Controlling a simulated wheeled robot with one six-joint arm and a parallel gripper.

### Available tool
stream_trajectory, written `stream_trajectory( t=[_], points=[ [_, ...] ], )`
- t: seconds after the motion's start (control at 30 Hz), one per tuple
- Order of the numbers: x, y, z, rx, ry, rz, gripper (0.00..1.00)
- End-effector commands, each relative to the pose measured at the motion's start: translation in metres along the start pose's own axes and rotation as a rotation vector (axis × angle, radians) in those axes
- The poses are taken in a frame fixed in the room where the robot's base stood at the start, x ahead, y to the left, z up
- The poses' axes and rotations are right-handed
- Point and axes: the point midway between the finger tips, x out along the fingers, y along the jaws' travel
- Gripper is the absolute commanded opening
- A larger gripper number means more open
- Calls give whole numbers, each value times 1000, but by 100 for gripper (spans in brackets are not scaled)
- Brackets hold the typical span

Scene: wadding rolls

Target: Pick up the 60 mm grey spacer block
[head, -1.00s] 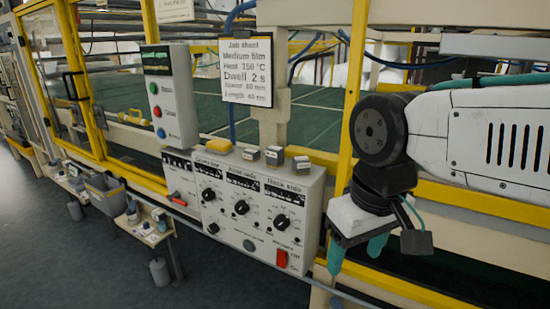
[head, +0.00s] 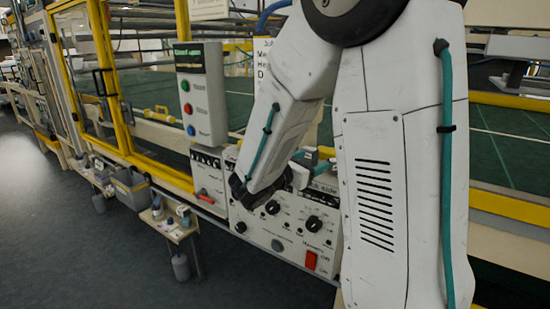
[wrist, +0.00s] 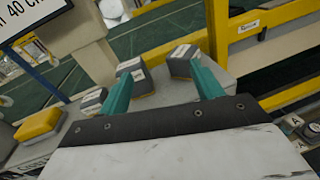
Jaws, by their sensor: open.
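Three small grey spacer blocks stand on top of the control box (head: 325,225). The wrist view shows them as a left block (wrist: 94,98), a middle block (wrist: 134,72) and a right block (wrist: 181,62). They have pale label faces, too small to read, so I cannot tell which is 60 mm. My gripper (wrist: 162,66) is open and empty, its teal fingers spread above the box top. The middle block appears near the left finger and the right block near the right finger. In the head view my arm hides the blocks and most of the gripper.
A yellow block (wrist: 38,124) lies left of the grey blocks. A grey button panel (head: 200,100) rises at the box's left. A yellow rail (wrist: 285,28) runs behind on the right. A grey bin (head: 132,190) and a small side table (head: 172,228) stand lower left.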

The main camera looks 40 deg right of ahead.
Motion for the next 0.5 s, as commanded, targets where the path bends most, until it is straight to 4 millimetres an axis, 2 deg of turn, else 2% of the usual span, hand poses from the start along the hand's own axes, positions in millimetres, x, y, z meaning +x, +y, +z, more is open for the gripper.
stream_trajectory(
  t=[0.1,0.2,0.5],
  points=[
    [3,20,-11,-84,-39,77,65],
    [1,30,-13,-108,-52,110,65],
    [17,45,-12,-107,-52,138,65]
  ],
)
